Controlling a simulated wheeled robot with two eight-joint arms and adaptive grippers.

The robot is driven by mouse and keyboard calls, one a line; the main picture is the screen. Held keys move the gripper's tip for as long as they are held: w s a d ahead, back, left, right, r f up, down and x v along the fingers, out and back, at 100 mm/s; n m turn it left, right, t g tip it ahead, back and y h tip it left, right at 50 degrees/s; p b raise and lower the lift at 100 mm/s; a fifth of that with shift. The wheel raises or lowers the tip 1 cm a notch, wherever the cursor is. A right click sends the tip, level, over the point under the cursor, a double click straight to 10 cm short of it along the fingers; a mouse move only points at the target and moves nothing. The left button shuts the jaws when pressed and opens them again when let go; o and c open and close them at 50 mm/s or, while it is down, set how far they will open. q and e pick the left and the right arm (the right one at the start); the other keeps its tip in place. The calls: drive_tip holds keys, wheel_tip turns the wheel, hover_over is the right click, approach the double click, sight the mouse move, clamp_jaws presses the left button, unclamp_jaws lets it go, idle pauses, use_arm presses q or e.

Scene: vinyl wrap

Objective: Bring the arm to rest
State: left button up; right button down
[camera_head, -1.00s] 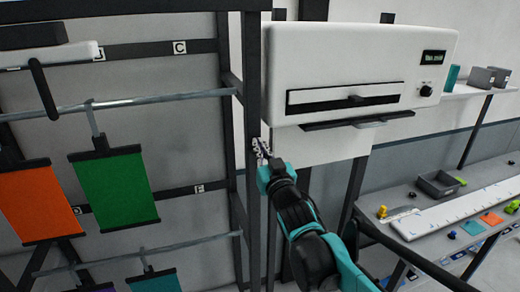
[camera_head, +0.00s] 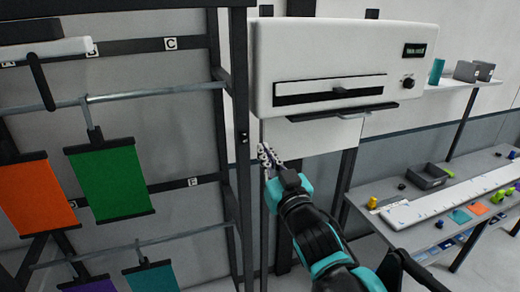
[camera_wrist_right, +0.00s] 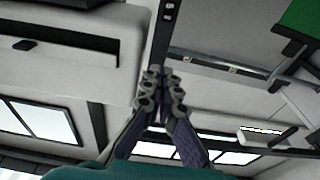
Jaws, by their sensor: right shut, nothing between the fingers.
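My right gripper (camera_head: 268,157) is shut and empty, raised in front of the gap between the dark rack post and the white machine in the head view. The right wrist view shows its two fingers (camera_wrist_right: 163,92) close together with nothing between them. My right arm comes up from the lower right, teal and black. My left gripper is not in view.
The dark rack post (camera_head: 241,120) stands just left of my gripper. The white machine (camera_head: 345,60) with a drawer front is above right. Green (camera_head: 112,183) and orange (camera_head: 38,195) sheets hang at left. A work table (camera_head: 400,225) with small items stands at right.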

drive_tip(key=s+d+f+m+g+h+b, duration=0.15)
drive_tip(key=d+f+b, duration=0.35)
drive_tip(key=f, duration=0.6)
drive_tip(key=s+d+f+g+h+b, duration=0.2)
drive_tip(key=f+b, duration=0.4)
drive_tip(key=f, duration=0.5)
drive_tip(key=s+d+f+m+g+h+b, duration=0.15)
drive_tip(key=d+f+b, duration=0.35)
drive_tip(key=f, duration=0.6)
use_arm(q)
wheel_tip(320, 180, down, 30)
drive_tip(key=b, duration=1.4)
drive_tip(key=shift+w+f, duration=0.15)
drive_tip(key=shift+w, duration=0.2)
use_arm(e)
drive_tip(key=s+d+f+g, duration=0.1)
drive_tip(key=s+f, duration=0.3)
drive_tip(key=f, duration=0.5)
drive_tip(key=s+d+f+g, duration=0.1)
drive_tip(key=s+f+g, duration=0.2)
drive_tip(key=f, duration=0.7)
drive_tip(key=s+f+g+h, duration=0.1)
drive_tip(key=s+f+g, duration=0.1)
drive_tip(key=s+f, duration=0.4)
wheel_tip(320, 180, down, 4)
drive_tip(key=shift+s+d+r+m+g, duration=0.1)
drive_tip(key=shift+s+d+m+g, duration=0.2)
drive_tip(key=shift+s+d, duration=0.1)
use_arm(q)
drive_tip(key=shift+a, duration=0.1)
